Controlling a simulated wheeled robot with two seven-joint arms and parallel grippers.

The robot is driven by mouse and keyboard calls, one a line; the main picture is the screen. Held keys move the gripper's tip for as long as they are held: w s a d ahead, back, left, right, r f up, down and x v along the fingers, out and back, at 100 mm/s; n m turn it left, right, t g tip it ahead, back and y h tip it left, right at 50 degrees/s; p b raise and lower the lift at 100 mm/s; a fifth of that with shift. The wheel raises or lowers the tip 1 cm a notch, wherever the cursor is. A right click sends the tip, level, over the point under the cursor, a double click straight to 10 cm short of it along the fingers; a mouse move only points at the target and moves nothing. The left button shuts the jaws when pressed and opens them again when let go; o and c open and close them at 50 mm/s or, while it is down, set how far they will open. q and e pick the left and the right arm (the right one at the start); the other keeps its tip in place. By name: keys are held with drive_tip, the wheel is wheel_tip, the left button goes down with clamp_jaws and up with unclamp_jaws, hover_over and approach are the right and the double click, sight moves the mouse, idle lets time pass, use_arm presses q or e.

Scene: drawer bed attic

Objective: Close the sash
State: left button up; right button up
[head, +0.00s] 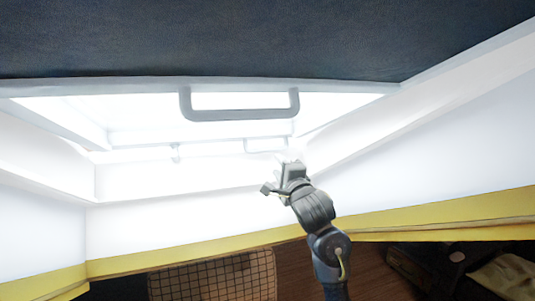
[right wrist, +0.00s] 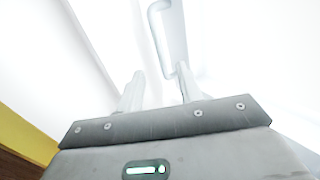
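The sash's grey lower bar (head: 140,85) runs across the head view below a dark textured surface. A grey U-shaped handle (head: 240,115) hangs from this bar. A second, fainter handle shape (head: 268,145) shows lower in the bright opening; I cannot tell if it is a reflection. My right gripper (head: 281,178) is below and right of the handle, apart from it in the head view. In the right wrist view its two fingers (right wrist: 160,90) stand apart with nothing between them, and a handle (right wrist: 168,40) shows beyond the tips. My left gripper is out of view.
White reveal walls (head: 430,140) flank the bright opening, with a yellow edge (head: 190,253) along the bottom. Below are a wooden floor (head: 300,275), a grid-patterned item (head: 212,278) and dim cloth-like items (head: 508,275) at the lower right.

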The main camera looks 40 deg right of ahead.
sight(266, 151)
drive_tip(key=p+x, duration=0.2)
drive_tip(key=x, duration=0.7)
drive_tip(key=shift+w+d+r, duration=0.1)
drive_tip(key=shift+w+r, duration=0.05)
drive_tip(key=shift+w+d+p, duration=0.15)
drive_tip(key=shift+w+p, duration=0.25)
drive_tip(key=shift+w, duration=0.25)
drive_tip(key=shift+c, duration=0.4)
clamp_jaws()
